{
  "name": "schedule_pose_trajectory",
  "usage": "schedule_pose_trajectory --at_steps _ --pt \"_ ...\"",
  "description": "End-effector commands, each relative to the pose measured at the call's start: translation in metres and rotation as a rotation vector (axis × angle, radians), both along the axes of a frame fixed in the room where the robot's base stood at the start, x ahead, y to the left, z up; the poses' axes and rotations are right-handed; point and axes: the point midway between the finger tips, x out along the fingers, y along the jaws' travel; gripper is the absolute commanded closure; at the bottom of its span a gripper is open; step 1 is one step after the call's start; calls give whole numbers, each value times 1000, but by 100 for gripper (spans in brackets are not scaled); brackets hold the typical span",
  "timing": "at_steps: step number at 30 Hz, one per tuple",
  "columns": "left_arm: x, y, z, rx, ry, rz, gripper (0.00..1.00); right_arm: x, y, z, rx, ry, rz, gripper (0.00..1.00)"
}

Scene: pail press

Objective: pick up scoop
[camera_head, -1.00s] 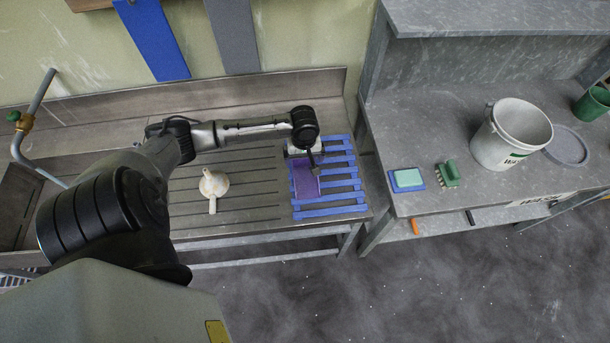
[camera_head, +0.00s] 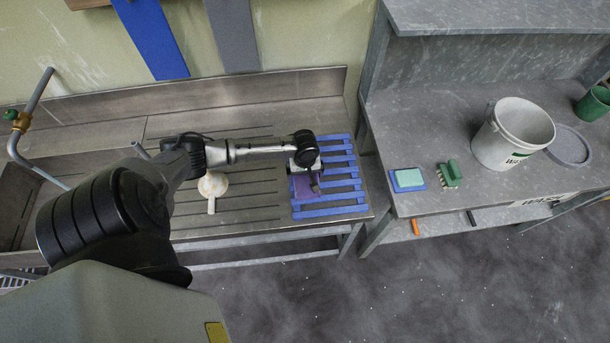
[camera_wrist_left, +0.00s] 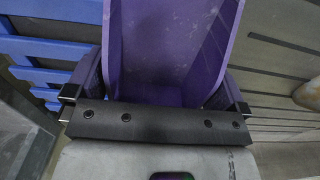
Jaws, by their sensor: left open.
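The purple scoop (camera_head: 303,187) lies on the blue slatted rack at the right end of the steel drainboard. In the left wrist view the scoop (camera_wrist_left: 170,45) fills the upper middle, its open bowl facing the camera. My left gripper (camera_head: 314,187) is over the scoop, with its fingers open. In the left wrist view the dark fingers of the left gripper (camera_wrist_left: 157,98) stand on either side of the scoop's near end. I cannot tell whether they touch it, and the scoop's handle is hidden. My right gripper does not show.
The blue rack (camera_head: 340,197) sits under the scoop. On the right bench stand a white pail (camera_head: 505,140), a lid (camera_head: 568,147), a green brush (camera_head: 449,173) and a sponge (camera_head: 408,177).

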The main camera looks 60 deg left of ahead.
Motion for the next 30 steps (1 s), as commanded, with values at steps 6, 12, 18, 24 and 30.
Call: schedule_pose_trajectory --at_steps 6,12,18,24,30 --pt "0 0 -2 1 -1 -1 0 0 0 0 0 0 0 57" --pt "0 0 -2 1 0 -1 12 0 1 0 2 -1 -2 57" --pt "0 0 -2 1 0 -1 32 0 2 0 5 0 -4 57" --pt "0 0 -2 1 -1 -1 39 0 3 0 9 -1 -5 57" --pt "0 0 4 1 -1 -1 39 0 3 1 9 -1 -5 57"
